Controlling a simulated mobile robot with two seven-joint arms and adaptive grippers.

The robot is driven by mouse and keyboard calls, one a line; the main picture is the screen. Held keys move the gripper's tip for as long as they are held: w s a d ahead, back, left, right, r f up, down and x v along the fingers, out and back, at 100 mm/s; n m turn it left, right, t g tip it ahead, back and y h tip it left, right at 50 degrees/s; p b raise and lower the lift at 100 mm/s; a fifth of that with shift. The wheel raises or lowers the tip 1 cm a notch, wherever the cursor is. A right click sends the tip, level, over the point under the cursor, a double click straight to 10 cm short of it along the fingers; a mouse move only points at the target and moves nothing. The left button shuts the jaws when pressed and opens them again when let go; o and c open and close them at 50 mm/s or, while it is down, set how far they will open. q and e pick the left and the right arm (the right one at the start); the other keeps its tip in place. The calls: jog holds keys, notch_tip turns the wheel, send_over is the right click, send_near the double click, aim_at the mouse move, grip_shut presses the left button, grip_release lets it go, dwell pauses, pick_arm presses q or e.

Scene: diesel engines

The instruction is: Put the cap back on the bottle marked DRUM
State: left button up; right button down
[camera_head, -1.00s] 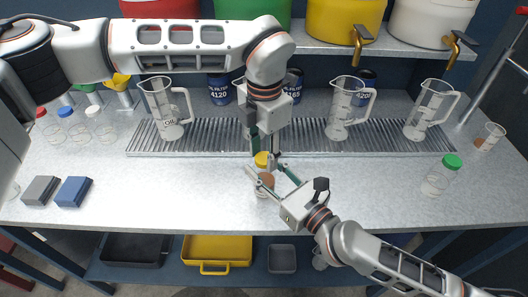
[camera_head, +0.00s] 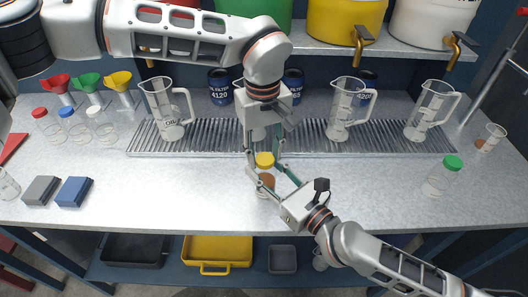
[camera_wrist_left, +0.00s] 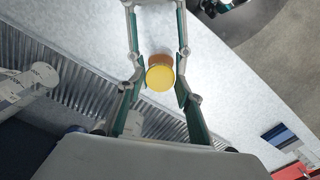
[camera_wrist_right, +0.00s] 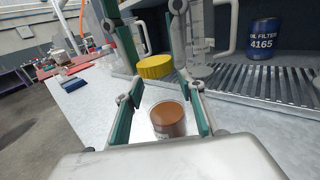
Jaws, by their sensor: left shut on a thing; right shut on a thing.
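The yellow cap (camera_head: 264,160) is between the fingers of my left gripper (camera_head: 265,163), which is shut on it. In the left wrist view the cap (camera_wrist_left: 160,77) shows from above, with brown just beyond its edge. My right gripper (camera_head: 266,184) is shut on a clear bottle (camera_head: 267,180) with brown contents. In the right wrist view the bottle (camera_wrist_right: 168,119) is between the fingers, and the cap (camera_wrist_right: 155,67) is above it with a visible gap, so cap and bottle are apart. I cannot read a DRUM mark on it.
Several measuring jugs, one of them here (camera_head: 166,108), stand along the ribbed drain strip (camera_head: 310,140). Bottles with red, blue and white caps (camera_head: 72,122) stand left; a green-capped bottle (camera_head: 440,176) stands right. Grey and blue blocks (camera_head: 73,191) lie front left. The front bench is mostly clear.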

pick_arm(q)
jog(key=m, duration=1)
jog(key=shift+d, duration=0.1)
jog(key=o, duration=0.7)
jog(key=shift+c, duration=0.2)
jog(key=shift+r, duration=0.15)
jog(key=shift+r, duration=2.1)
jog(key=shift+c, duration=0.4)
